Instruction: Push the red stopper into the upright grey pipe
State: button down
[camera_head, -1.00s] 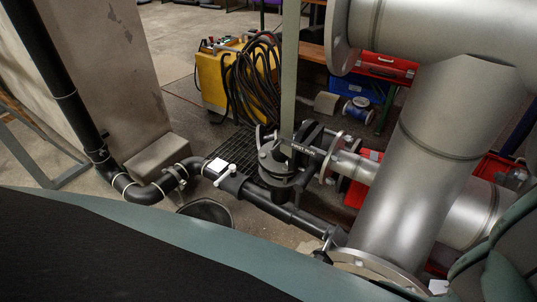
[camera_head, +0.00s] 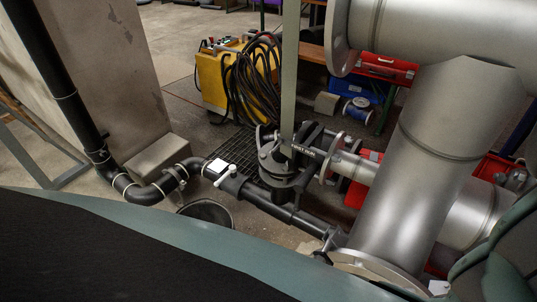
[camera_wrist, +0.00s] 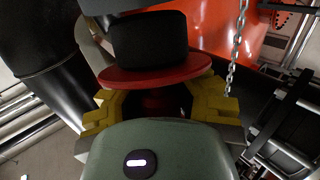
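In the wrist view, my gripper (camera_wrist: 160,108) has yellow finger pads on both sides of the dark red neck of the red stopper (camera_wrist: 155,70). The pads appear closed on it. The stopper has a wide red disc, with a black block (camera_wrist: 148,38) beyond it. In the head view, a large grey metal pipe (camera_head: 415,165) stands upright at the right, below a thick horizontal pipe. I cannot tell whether this is the task's pipe. No open pipe mouth is clear in the wrist view. Neither gripper nor stopper is clear in the head view.
Black piping with a white-handled valve (camera_head: 226,178) runs low across the floor. A yellow machine with coiled hoses (camera_head: 250,75) and a red toolbox (camera_head: 387,68) stand behind. In the wrist view, a chain (camera_wrist: 235,50) hangs close on the right, before an orange surface (camera_wrist: 215,30).

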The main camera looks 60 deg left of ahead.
jog(key=shift+w+f+b, duration=0.1)
jog(key=shift+f+b, duration=0.45)
jog(key=shift+f, duration=0.25)
jog(key=c, duration=1.7)
grip_release()
jog(key=o, duration=0.3)
jog(key=shift+o, duration=0.2)
jog(key=shift+p+v, duration=0.5)
jog(key=shift+v, duration=0.35)
jog(key=p+v, duration=0.3)
jog(key=v, duration=0.6)
jog(key=shift+s, duration=0.25)
